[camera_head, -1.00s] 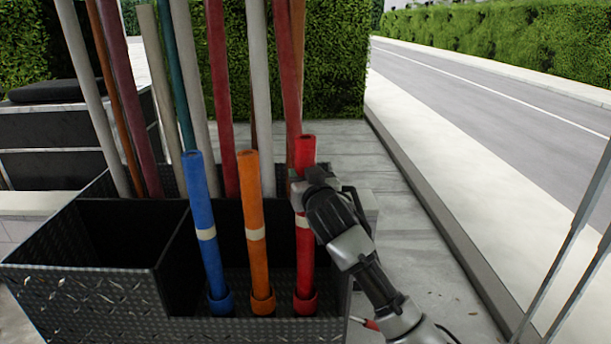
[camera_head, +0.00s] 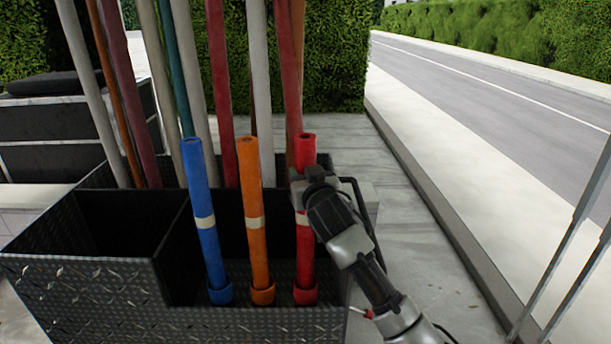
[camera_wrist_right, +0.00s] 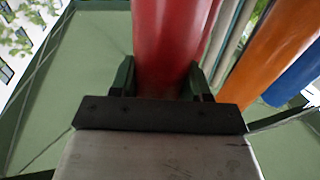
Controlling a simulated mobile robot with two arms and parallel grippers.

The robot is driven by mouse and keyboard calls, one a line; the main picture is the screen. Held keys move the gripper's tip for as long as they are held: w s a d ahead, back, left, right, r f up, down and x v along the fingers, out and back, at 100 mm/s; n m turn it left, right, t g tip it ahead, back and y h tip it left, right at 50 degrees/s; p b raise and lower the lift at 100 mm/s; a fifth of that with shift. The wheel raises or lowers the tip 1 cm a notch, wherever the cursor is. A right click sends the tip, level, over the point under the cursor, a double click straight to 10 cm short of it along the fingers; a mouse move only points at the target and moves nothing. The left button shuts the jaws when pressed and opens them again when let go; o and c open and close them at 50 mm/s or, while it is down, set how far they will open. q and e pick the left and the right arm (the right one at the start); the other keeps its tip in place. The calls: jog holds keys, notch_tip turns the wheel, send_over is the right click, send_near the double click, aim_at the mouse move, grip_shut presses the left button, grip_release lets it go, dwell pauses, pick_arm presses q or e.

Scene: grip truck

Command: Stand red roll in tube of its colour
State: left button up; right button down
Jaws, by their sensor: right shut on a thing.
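The red roll (camera_head: 305,245) stands upright with its lower end in the red tube (camera_head: 305,295) at the front right of the black metal box. My right gripper (camera_head: 302,187) is shut on the red roll in its upper half, above the pale band. In the right wrist view the red roll (camera_wrist_right: 172,45) sits between the two fingers of the gripper (camera_wrist_right: 163,80). How deep the roll sits in the tube is hidden by the tube wall. My left gripper is not in view.
A blue roll (camera_head: 203,190) and an orange roll (camera_head: 251,190) stand in tubes of their own colours to the left. Several long rolls stand behind them in the black box (camera_head: 85,300). The front left compartment looks empty. Paving lies to the right.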

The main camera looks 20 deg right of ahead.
jog(key=shift+f, duration=0.25)
dwell(0.3)
jog(key=shift+c, duration=2.2)
grip_release()
jog(key=shift+f, duration=0.1)
jog(key=shift+s, duration=0.1)
